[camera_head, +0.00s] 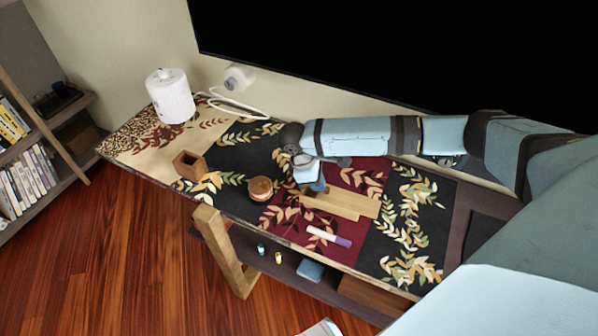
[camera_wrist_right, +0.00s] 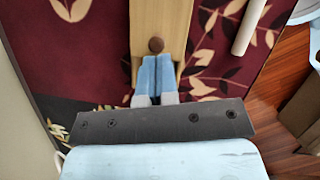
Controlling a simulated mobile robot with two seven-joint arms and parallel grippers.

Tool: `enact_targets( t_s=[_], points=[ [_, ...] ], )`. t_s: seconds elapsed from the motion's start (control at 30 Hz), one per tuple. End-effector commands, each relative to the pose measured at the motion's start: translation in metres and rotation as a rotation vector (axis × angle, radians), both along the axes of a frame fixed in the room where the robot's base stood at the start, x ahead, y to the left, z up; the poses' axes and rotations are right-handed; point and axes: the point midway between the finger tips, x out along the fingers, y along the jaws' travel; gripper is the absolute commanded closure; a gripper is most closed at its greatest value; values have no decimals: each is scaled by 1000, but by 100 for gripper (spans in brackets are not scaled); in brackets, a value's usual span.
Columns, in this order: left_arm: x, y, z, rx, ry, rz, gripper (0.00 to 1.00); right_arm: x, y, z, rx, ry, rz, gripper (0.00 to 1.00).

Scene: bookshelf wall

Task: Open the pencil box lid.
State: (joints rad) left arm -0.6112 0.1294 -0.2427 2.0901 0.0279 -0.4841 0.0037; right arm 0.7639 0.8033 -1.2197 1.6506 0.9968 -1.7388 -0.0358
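The pencil box (camera_head: 335,209) is a long light-wood box lying on the dark red part of the table runner. Its flat lid (camera_head: 352,199) looks shifted along the box toward the right, leaving the end near my gripper partly uncovered. In the right wrist view the lid (camera_wrist_right: 162,18) has a round brown knob (camera_wrist_right: 156,45). My right gripper (camera_head: 316,186) is low over the box's left end. Its two blue fingers (camera_wrist_right: 155,58) are together, with the tips right at the knob; the knob shows beyond them, not between them.
A purple-and-white marker (camera_head: 329,237) lies in front of the box. A white cylinder (camera_head: 171,96) stands at the back left. A shelf (camera_head: 310,271) is below.

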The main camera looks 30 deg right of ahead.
Motion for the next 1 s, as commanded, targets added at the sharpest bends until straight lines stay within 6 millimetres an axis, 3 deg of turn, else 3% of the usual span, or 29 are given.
enact_targets(
  t_s=[0.03,0.43,1.0],
  points=[
    [-1,1,14,1,7,3,57,-10,-9,9,-3,7,-1,100],
    [-3,4,44,15,-2,6,57,-64,-46,5,-3,4,1,100],
    [-6,8,43,32,-3,-6,57,-69,-48,1,0,3,1,100]
  ],
)
